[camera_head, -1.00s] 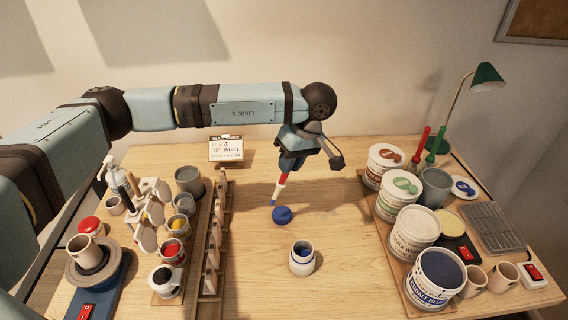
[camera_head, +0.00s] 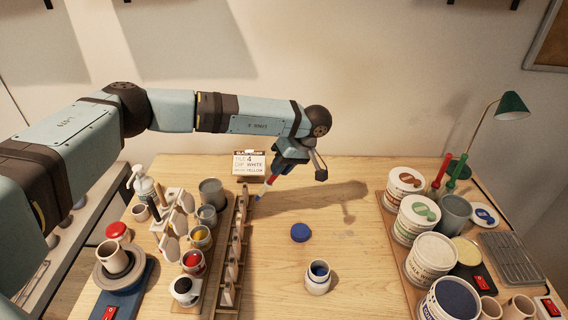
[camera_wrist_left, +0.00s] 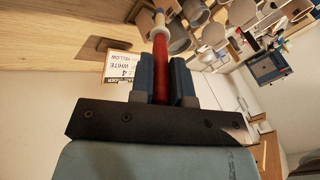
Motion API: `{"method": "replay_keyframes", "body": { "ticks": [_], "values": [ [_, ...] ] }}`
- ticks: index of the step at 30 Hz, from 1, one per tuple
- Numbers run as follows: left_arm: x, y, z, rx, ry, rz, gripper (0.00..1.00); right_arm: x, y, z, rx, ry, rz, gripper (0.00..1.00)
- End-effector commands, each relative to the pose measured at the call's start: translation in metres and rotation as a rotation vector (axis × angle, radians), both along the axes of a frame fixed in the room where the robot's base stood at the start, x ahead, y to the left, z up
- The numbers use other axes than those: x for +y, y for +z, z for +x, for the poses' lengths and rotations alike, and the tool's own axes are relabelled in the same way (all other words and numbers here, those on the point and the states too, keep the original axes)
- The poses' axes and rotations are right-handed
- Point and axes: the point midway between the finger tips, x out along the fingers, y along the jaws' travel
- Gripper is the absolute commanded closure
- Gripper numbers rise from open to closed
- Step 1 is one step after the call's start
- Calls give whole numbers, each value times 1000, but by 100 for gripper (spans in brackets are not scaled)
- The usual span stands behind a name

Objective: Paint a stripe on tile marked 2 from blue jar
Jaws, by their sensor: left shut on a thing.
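My left gripper (camera_head: 280,168) is shut on a paintbrush (camera_head: 268,184) with a red handle and blue tip. It holds the brush tilted, tip down, near the far end of the tile rack (camera_head: 221,296). I cannot tell whether the tip touches anything. In the left wrist view the red handle (camera_wrist_left: 160,70) sits between the two fingers. Several pale tiles (camera_head: 233,270) stand in a row in the rack; their numbers are not readable. The open blue jar (camera_head: 318,286) stands at the front middle, with its blue lid (camera_head: 300,232) lying behind it. My right gripper is not in view.
Cups, a yellow jar (camera_head: 200,236) and a red jar (camera_head: 193,261) stand left of the rack. A card (camera_head: 249,163) reading tile 4 stands at the back. Large paint tubs (camera_head: 430,258) and a lamp (camera_head: 512,103) are at the right.

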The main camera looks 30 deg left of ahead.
Motion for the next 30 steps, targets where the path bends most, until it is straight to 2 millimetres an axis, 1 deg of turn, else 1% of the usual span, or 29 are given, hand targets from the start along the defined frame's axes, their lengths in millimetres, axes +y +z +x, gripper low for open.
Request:
{"method": "replay_keyframes", "body": {
  "ticks": [1,10,18,30],
  "values": [
    [2,-6,-1,0,0,0,100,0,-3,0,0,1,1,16],
    [11,-27,-5,1,2,-1,100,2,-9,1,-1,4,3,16],
    [22,-33,-11,0,0,-1,100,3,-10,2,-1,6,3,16],
    [23,-33,-11,0,0,-1,100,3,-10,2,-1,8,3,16]
  ]
}}
